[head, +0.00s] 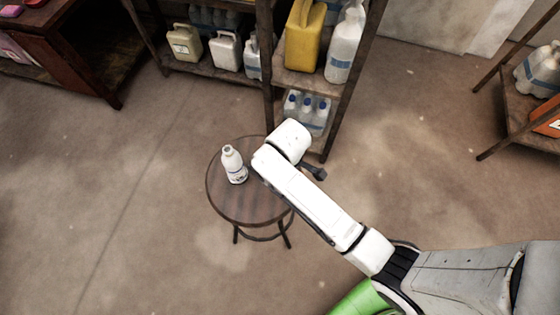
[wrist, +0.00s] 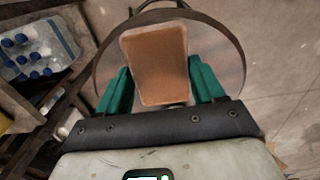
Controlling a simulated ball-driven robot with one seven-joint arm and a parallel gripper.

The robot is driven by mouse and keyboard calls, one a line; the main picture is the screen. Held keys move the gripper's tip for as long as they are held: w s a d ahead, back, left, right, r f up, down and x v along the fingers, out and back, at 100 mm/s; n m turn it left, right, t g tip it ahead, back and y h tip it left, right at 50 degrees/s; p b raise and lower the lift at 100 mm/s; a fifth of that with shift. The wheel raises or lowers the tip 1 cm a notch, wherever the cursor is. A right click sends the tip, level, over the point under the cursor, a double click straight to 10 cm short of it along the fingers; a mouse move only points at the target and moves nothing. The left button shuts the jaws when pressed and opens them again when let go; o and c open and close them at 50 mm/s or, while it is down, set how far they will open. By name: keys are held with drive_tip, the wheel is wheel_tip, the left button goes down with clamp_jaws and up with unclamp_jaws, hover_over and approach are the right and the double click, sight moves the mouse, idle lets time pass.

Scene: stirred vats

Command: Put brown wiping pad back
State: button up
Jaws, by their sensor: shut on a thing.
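The brown wiping pad (wrist: 155,62) is a flat orange-brown rectangle with a paler edge, seen in the wrist view. My gripper (wrist: 160,85) has teal fingers on either side of the pad and is shut on it. Behind the pad in the wrist view is the round wooden table top (wrist: 232,68). In the head view my white arm reaches over the right side of this round table (head: 233,205). The pad and my fingers are hidden there behind the arm. I cannot tell whether the pad touches the table.
A white bottle (head: 233,164) stands on the round table's left part. Behind the table is a shelf rack (head: 340,85) with a yellow canister (head: 304,35), jugs and a pack of blue-capped bottles (head: 307,112). A red-brown cabinet (head: 75,52) is at upper left. Floor left of the table is clear.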

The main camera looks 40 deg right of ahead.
drive_tip(key=shift+w+a+f, duration=0.25)
drive_tip(key=shift+w+f, duration=0.1)
drive_tip(key=shift+f, duration=0.15)
drive_tip(key=shift+w+a+f, duration=0.25)
drive_tip(key=shift+w+f, duration=0.1)
drive_tip(key=shift+f, duration=0.15)
drive_tip(key=shift+w+a+f, duration=0.1)
drive_tip(key=shift+w+f, duration=0.05)
drive_tip(key=shift+f, duration=1.6)
drive_tip(key=shift+f+b, duration=0.1)
drive_tip(key=shift+b, duration=0.2)
drive_tip(key=o, duration=1)
wheel_tip(320, 180, up, 12)
drive_tip(key=shift+r+p, duration=0.15)
drive_tip(key=shift+p, duration=0.3)
drive_tip(key=s+d+r+m, duration=0.1)
drive_tip(key=s+d+m, duration=0.1)
drive_tip(key=s, duration=0.3)
drive_tip(key=s+d+r+m, duration=0.1)
drive_tip(key=s+d+m, duration=0.2)
drive_tip(key=s, duration=0.3)
drive_tip(key=s+d+r+m+t, duration=0.1)
drive_tip(key=s+d+m, duration=0.1)
drive_tip(key=s, duration=0.3)
drive_tip(key=shift+s+d+m, duration=0.3)
drive_tip(key=shift+d+m, duration=0.1)
drive_tip(key=shift+d, duration=0.05)
